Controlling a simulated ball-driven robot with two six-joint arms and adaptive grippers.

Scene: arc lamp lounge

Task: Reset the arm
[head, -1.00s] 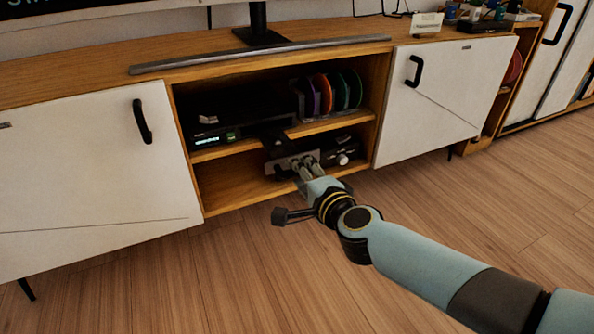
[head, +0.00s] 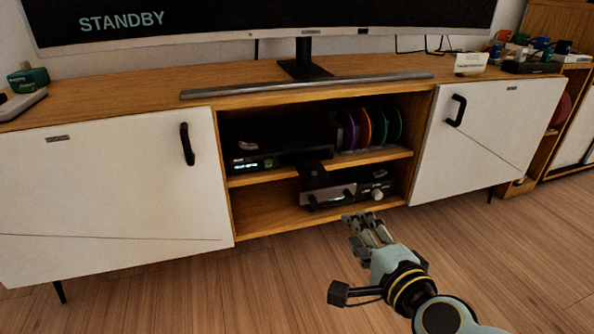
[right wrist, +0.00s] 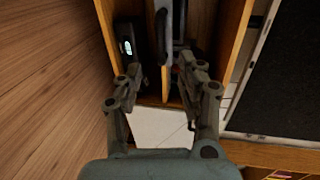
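My right gripper (head: 366,230) shows in the head view in front of the cabinet's open middle bay, below and right of the lower shelf's edge. Its fingers are empty. In the right wrist view the two fingers of this gripper (right wrist: 163,85) stand apart with nothing held between them. A device with a silver front plate (head: 330,196) lies on the lower shelf, apart from the gripper. My left gripper is in neither view.
The wooden cabinet has a white left door (head: 100,190) and a white right door (head: 485,140), both with black handles. A black box (head: 265,145) and colored discs (head: 365,128) occupy the upper shelf. A monitor (head: 260,20) stands on top. Floor (head: 200,290) in front is clear.

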